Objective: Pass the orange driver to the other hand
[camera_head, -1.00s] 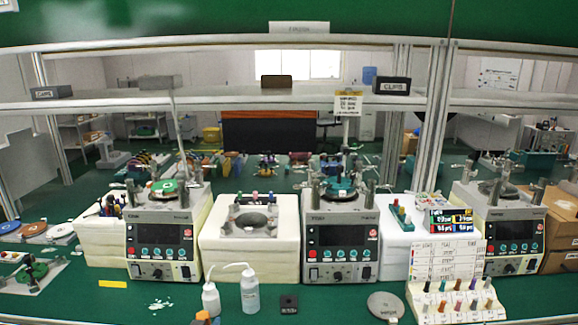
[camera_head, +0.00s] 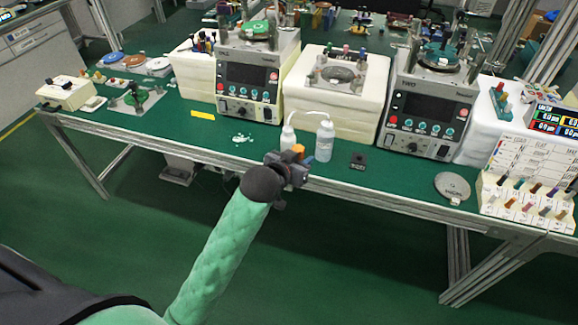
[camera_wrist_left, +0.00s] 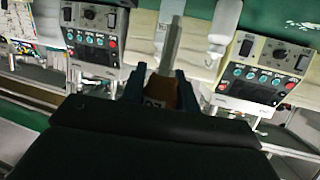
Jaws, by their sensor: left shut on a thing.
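The orange driver (camera_head: 298,149) shows in the head view as a small orange tip at my left gripper (camera_head: 291,166), near the table's front edge. In the left wrist view my left gripper (camera_wrist_left: 161,88) is shut on the driver's orange-brown handle (camera_wrist_left: 160,95). The driver's grey metal shaft (camera_wrist_left: 172,47) points away from the jaws. Most of the driver is hidden by the gripper in the head view. My right gripper is in neither view.
Two white bottles, one on the left (camera_head: 288,137) and one on the right (camera_head: 324,141), stand just behind the gripper. A small black block (camera_head: 358,161) and a round grey plate (camera_head: 452,187) lie to the right. Lapping machines line the back.

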